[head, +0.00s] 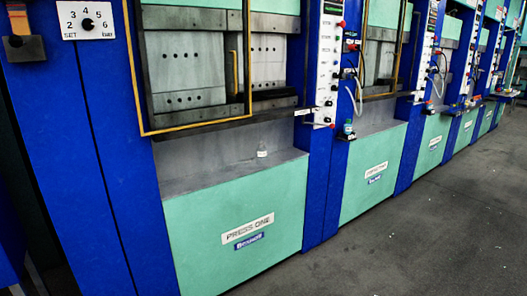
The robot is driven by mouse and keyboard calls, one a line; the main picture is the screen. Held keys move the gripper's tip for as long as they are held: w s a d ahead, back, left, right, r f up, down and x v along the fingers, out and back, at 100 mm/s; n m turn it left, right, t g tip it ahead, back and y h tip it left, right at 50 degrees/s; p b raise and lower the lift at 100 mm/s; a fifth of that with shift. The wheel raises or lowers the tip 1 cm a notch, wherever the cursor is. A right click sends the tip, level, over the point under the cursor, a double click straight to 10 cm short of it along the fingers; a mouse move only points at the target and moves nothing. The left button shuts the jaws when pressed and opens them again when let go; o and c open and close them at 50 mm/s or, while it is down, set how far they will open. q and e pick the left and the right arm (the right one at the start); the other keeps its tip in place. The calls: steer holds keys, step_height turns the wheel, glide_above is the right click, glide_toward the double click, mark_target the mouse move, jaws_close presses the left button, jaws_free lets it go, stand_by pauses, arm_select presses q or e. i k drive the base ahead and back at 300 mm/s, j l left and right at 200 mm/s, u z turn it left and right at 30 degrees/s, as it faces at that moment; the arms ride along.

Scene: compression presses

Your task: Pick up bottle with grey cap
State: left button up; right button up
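A small pale, clear-looking bottle (262,150) stands upright on the grey ledge (220,164) of the nearest press, toward the ledge's right end. Its top looks greyish, but it is too small to be sure of the cap colour. Another small bottle (348,128), with blue-green on it, stands on a small dark bracket on the blue column to the right. Neither of my grippers is in view.
The nearest press (228,226) has a green front labelled PRESS ONE. A yellow-framed guard (196,126) hangs above its ledge. A control panel (327,60) is on the blue column. More presses recede to the right. The grey floor (430,220) at the right is clear.

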mark_target(261, 150)
steer(key=i+l, duration=0.2)
steer(key=i, duration=0.3)
steer(key=i+l, duration=0.25)
steer(key=i, duration=0.25)
steer(key=i+l+u, duration=0.1)
steer(key=i, duration=0.4)
steer(key=i+l, duration=0.35)
steer(key=i, duration=0.15)
